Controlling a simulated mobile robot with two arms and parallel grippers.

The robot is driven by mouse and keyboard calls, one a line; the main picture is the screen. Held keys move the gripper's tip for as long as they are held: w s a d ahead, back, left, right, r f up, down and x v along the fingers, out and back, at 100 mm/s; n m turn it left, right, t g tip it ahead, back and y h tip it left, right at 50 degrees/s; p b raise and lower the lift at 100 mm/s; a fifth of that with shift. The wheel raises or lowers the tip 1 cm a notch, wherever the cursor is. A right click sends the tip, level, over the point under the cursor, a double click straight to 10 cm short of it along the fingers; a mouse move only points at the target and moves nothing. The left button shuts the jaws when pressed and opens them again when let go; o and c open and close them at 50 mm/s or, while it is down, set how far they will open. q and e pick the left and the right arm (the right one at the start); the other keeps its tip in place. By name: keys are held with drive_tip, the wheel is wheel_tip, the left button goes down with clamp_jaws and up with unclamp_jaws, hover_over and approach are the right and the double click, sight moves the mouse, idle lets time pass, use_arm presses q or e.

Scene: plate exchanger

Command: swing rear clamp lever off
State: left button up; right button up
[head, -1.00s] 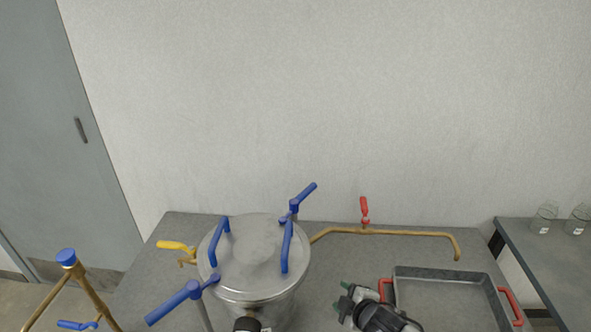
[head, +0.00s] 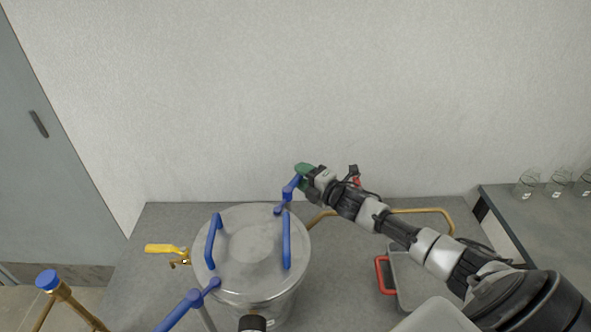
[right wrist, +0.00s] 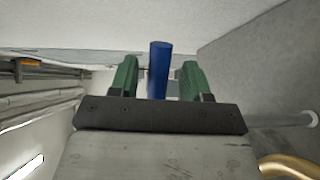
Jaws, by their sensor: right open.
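The steel vessel (head: 248,248) stands on the table with its round lid on and two blue lid handles. The rear blue clamp lever (head: 289,190) rises at the lid's back right edge, tilted up to the right. My right gripper (head: 303,172) is at the lever's upper end. In the right wrist view my right gripper (right wrist: 159,78) is open, with the blue lever (right wrist: 159,68) standing between its green fingers and a gap on each side. The front blue clamp lever (head: 188,303) is at the lid's front left. My left gripper does not show.
A yellow-handled valve (head: 166,248) sticks out left of the vessel. A brass pipe (head: 432,211) runs behind my right arm. A tray with a red handle (head: 381,275) lies to the right, partly hidden. The wall (head: 330,80) is close behind.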

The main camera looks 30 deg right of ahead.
drive_tip(key=shift+x, duration=1)
drive_tip(key=shift+w+a, duration=0.15)
drive_tip(key=shift+w, duration=0.2)
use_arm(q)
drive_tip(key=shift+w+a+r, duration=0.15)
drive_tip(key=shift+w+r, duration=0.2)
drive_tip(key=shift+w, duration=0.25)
use_arm(e)
clamp_jaws()
